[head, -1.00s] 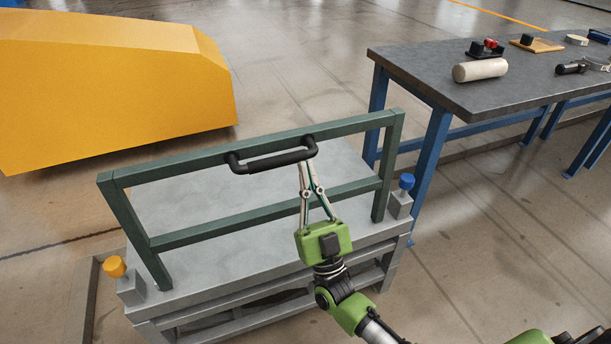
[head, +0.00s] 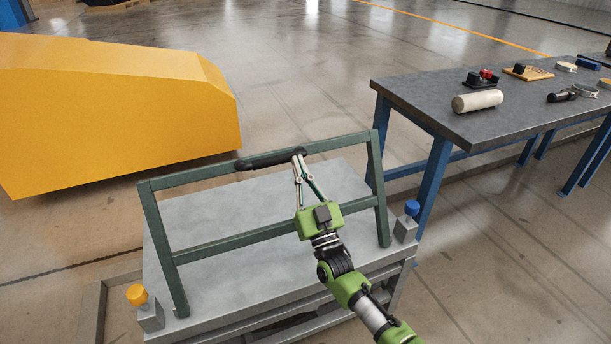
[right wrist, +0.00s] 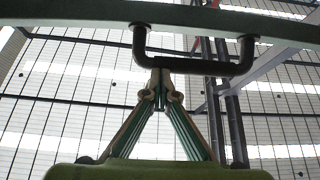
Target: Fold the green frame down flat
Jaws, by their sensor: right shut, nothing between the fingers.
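The green frame (head: 235,241) stands raised on the grey base (head: 215,215), leaning back away from me. Its top rail also crosses the right wrist view (right wrist: 80,14). A black bar handle (head: 262,161) sits on the middle of the top rail; in the right wrist view the handle (right wrist: 200,67) hangs across above my fingertips. My right gripper (head: 299,155) is shut and empty, its tips at the handle's right part on the near side; they look touching or very close. My left gripper is not in view.
An orange knob (head: 138,295) and a blue knob (head: 412,208) stand on blocks at the base's near corners. A big yellow block (head: 110,120) is behind left. A workbench (head: 440,103) with a white cylinder (head: 478,101) and several tools is at right.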

